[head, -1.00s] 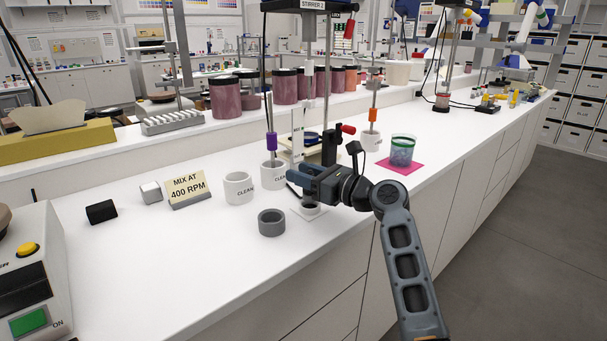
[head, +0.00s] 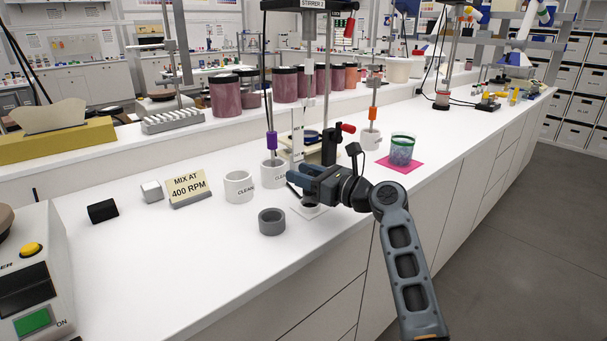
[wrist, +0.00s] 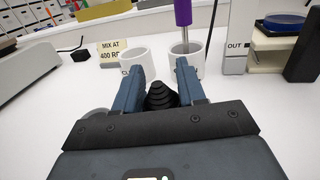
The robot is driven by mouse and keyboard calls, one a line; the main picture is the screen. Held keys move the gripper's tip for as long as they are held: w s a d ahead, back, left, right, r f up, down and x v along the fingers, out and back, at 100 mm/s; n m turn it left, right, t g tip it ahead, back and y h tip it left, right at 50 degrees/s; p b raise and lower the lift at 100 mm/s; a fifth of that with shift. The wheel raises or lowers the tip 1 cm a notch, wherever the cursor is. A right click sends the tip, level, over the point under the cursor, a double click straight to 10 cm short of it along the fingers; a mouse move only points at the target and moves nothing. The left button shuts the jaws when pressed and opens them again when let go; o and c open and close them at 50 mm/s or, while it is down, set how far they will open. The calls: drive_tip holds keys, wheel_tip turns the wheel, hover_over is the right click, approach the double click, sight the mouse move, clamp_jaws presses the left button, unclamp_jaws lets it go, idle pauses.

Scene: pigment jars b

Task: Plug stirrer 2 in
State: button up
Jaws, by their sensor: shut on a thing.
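Stirrer 2 (head: 312,5) stands at the back of the bench, its name label at the top of the head view. My gripper (head: 298,178) is above the bench in front of the stirrer. In the wrist view, its fingers (wrist: 158,80) are closed on a black ribbed cone-shaped piece (wrist: 161,97), which looks like a plug's cord end. The rest of that piece is hidden. I cannot make out a socket for certain.
White mugs (head: 238,187) stand left of my gripper, one with a purple-topped rod (head: 271,141). A grey ring (head: 272,222) lies nearer the front. A black block (head: 103,211) and a sign (head: 188,188) are further left. A jar stands on a pink mat (head: 413,167).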

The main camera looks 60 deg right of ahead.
drive_tip(key=shift+f+b, duration=0.55)
drive_tip(key=shift+f, duration=0.65)
drive_tip(key=o, duration=1.1)
drive_tip(key=shift+o, duration=0.2)
drive_tip(key=shift+s, duration=0.1)
drive_tip(key=s, duration=0.7)
drive_tip(key=shift+s+a, duration=0.2)
drive_tip(key=shift+s, duration=0.1)
